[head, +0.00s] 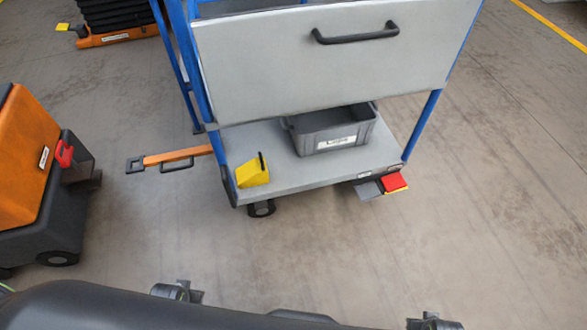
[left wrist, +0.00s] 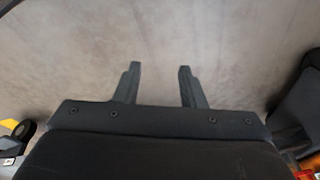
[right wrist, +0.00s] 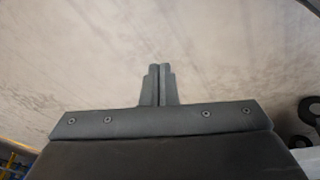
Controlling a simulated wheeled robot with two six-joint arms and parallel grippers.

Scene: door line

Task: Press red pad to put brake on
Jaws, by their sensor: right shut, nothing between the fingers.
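The red pad (head: 394,182) sits low at the front right corner of the blue-and-grey cart (head: 300,178) in the head view. A yellow edge shows under it, and a grey pad (head: 368,190) is just to its left. My left gripper (left wrist: 158,82) is open and empty over bare floor in the left wrist view. My right gripper (right wrist: 158,82) is shut with nothing in it, also over bare floor, in the right wrist view. Neither gripper touches the pad. The pad does not show in either wrist view.
The cart holds a grey bin (head: 335,130) and a yellow block (head: 252,172) on its lower shelf. An orange tow bar (head: 180,155) sticks out to its left. An orange machine (head: 30,160) stands at the left. The floor before and right of the cart is clear.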

